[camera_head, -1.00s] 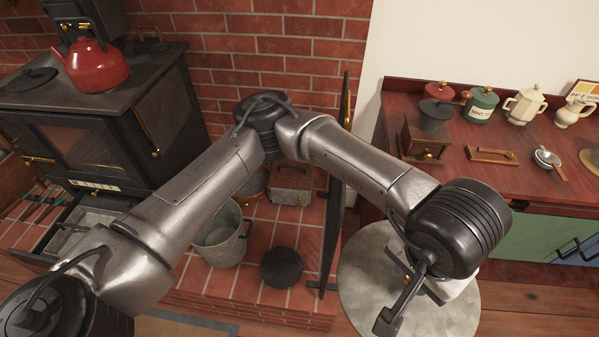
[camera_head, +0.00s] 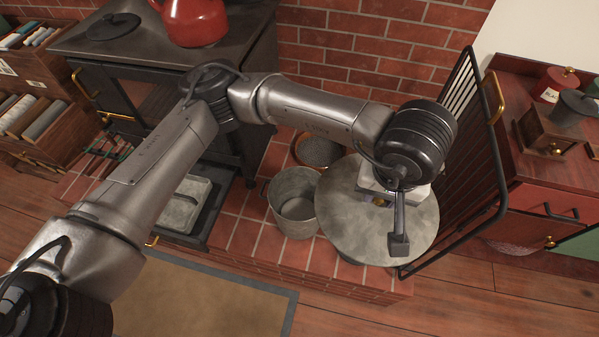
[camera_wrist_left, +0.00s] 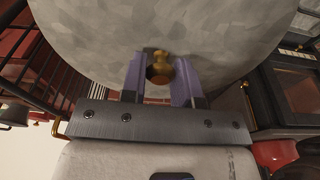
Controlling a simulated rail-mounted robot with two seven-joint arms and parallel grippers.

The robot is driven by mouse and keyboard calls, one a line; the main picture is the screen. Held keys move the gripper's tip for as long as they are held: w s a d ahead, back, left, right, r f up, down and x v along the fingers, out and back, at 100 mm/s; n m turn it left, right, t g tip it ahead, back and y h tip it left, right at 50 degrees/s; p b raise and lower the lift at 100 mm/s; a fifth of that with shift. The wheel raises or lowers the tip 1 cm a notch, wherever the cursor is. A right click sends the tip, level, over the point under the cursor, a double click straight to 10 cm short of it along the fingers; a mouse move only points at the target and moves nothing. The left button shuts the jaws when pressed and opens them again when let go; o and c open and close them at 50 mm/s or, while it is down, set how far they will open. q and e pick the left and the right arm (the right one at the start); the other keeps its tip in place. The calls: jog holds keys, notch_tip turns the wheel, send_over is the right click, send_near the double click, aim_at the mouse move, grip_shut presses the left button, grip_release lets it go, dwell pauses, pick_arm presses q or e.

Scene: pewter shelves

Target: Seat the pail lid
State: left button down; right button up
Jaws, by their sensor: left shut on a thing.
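The lid (camera_head: 342,222) is a large grey round disc with a brass knob (camera_wrist_left: 159,68). My left gripper (camera_wrist_left: 162,80) is shut on that knob and holds the lid up over the right part of the brick hearth. The lid fills the top of the left wrist view. The pail (camera_head: 284,190), a grey metal bucket, stands upright and open on the hearth, just left of the lid in the head view. The lid's left edge comes up to the pail's right side in the picture. The lid's height above the hearth is hard to tell. My right gripper is not in view.
A black wire screen (camera_head: 470,170) stands close to the lid's right. A copper-rimmed pot (camera_head: 318,151) stands behind the pail. The stove (camera_head: 130,45) with a red kettle (camera_head: 197,20) is at the back left, its ash drawer (camera_head: 187,205) pulled out. A rug (camera_head: 210,295) lies in front.

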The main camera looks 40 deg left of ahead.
pick_arm(q)
jog(key=w+a+f+n+g+b, duration=0.2)
jog(key=w+a+f+n, duration=0.3)
jog(key=a+f+n, duration=0.55)
jog(key=w+a+f+n+g+b, duration=0.1)
jog(key=w+a+f+n, duration=0.5)
jog(key=f+n, duration=0.7)
jog(key=s+a+f+n+b, duration=0.1)
jog(key=a+f+n+b, duration=0.2)
jog(key=f, duration=0.4)
jog(key=s+a+f+n+h+b, duration=0.1)
jog(key=a+f+n+b, duration=0.2)
jog(key=a+f+n, duration=0.2)
jog(key=shift+s+a+f+n, duration=0.35)
jog(key=shift+a+f, duration=0.35)
jog(key=shift+f, duration=0.25)
jog(key=shift+p, duration=0.3)
jog(key=shift+f, duration=0.45)
